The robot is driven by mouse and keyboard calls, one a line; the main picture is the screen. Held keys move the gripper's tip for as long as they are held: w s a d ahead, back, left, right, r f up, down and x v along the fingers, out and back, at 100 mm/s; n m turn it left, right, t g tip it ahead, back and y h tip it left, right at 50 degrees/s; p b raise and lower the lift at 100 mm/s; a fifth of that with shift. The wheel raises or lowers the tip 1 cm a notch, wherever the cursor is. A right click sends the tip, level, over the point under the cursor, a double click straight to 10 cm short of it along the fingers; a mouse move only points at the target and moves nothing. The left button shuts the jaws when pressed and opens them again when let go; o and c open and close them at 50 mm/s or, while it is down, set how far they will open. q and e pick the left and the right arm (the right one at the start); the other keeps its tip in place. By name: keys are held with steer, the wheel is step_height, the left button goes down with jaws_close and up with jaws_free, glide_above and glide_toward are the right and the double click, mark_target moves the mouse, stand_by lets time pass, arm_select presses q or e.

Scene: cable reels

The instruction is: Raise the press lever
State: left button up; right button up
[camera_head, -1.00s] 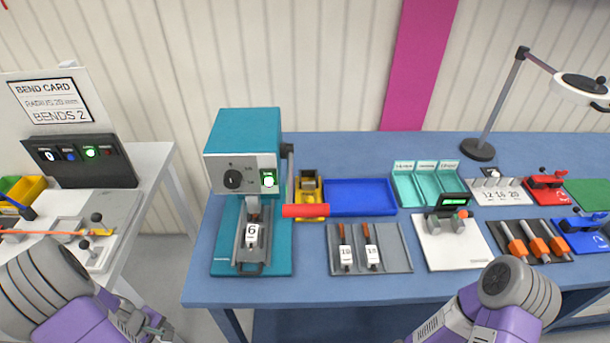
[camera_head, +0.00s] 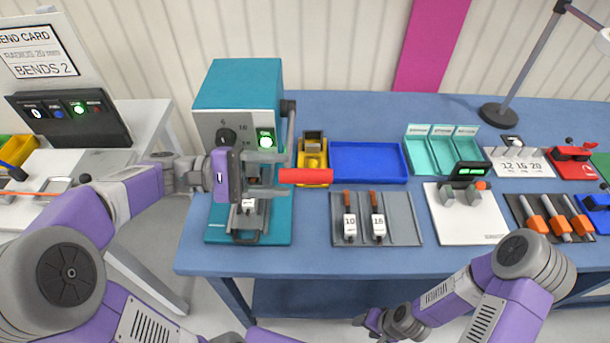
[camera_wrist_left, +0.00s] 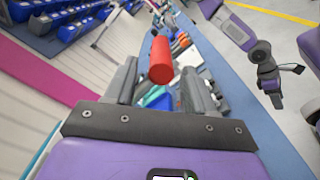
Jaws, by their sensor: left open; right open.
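The teal press (camera_head: 238,90) stands at the left end of the blue table, its green light lit. Its lever has a grey arm and a red handle (camera_head: 306,176) that points right, roughly level. My left gripper (camera_head: 286,174) is open in front of the press, its fingers pointing right at the near end of the handle. In the left wrist view the red handle (camera_wrist_left: 161,60) lies ahead between the open fingers (camera_wrist_left: 158,88), with no visible grip on it. The die in the press is partly hidden by my gripper. My right gripper (camera_head: 372,322) is low, in front of the table, away from the press.
A yellow block (camera_head: 313,158) and a blue tray (camera_head: 368,163) stand right of the press. A grey rack (camera_head: 404,222) with two numbered tools lies in front of the tray. Teal bins (camera_head: 418,158) and a white scale-like device (camera_head: 465,222) are further right.

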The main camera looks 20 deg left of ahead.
mark_target(304, 177)
arm_select(q)
steer(key=shift+b+x, duration=0.3)
steer(key=shift+x, duration=2.45)
steer(key=shift+f, duration=0.2)
jaws_close()
